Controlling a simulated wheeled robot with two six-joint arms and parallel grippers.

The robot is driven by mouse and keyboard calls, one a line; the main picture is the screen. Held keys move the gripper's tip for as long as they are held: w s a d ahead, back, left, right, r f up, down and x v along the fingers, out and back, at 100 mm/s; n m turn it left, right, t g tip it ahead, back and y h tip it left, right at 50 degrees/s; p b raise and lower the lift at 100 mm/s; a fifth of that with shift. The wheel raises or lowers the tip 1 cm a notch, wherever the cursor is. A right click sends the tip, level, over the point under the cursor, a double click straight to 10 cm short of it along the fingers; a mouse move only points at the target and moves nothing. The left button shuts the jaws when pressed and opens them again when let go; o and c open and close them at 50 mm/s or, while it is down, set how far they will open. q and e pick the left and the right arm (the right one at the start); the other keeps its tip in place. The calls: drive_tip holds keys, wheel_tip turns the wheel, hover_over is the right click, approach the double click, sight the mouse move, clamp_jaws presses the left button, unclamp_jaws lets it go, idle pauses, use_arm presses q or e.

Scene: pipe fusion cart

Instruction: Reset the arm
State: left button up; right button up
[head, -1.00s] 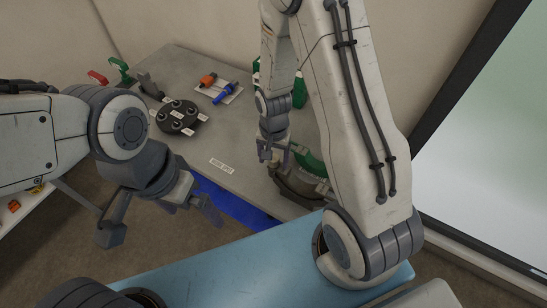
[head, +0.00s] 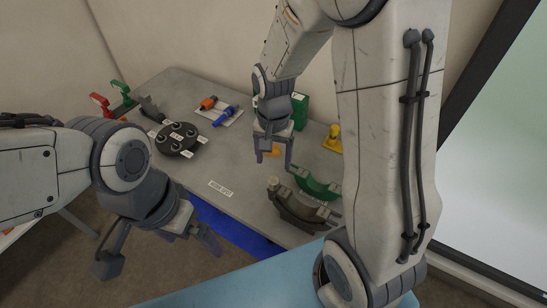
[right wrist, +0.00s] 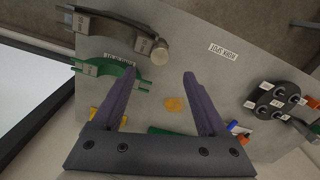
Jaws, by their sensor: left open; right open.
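My right gripper (head: 273,158) is open and empty above the grey cart top (head: 205,160). Its two purple-grey fingers (right wrist: 158,95) also show spread apart in the right wrist view. An orange-yellow piece (right wrist: 174,104) lies on the top beneath it, seen between the fingers. My left gripper (head: 192,238) is open and empty at the left, in front of the cart, over the floor and beside a blue panel (head: 225,222). Nothing is held by either gripper.
A round black holder (head: 177,140), an orange and blue tool on a white plate (head: 219,110), and red and green handles (head: 110,98) stand at the left and back. Green (head: 316,184) and brown (head: 296,209) curved clamps lie at the right, near a yellow piece (head: 333,138). The middle is clear.

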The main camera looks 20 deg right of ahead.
drive_tip(key=shift+a, duration=0.1)
idle(0.4)
drive_tip(key=s+a+r+n+b, duration=0.1)
drive_tip(key=s+a+n+b, duration=0.2)
drive_tip(key=s+a+n, duration=0.3)
drive_tip(key=s+a+r+n+y+b, duration=0.1)
drive_tip(key=s+a+n+b, duration=0.2)
drive_tip(key=s+a+n, duration=0.2)
drive_tip(key=s+n, duration=0.3)
drive_tip(key=s, duration=0.4)
drive_tip(key=shift+a+r+n, duration=0.25)
drive_tip(key=shift+a+n, duration=0.05)
drive_tip(key=shift+a, duration=0.05)
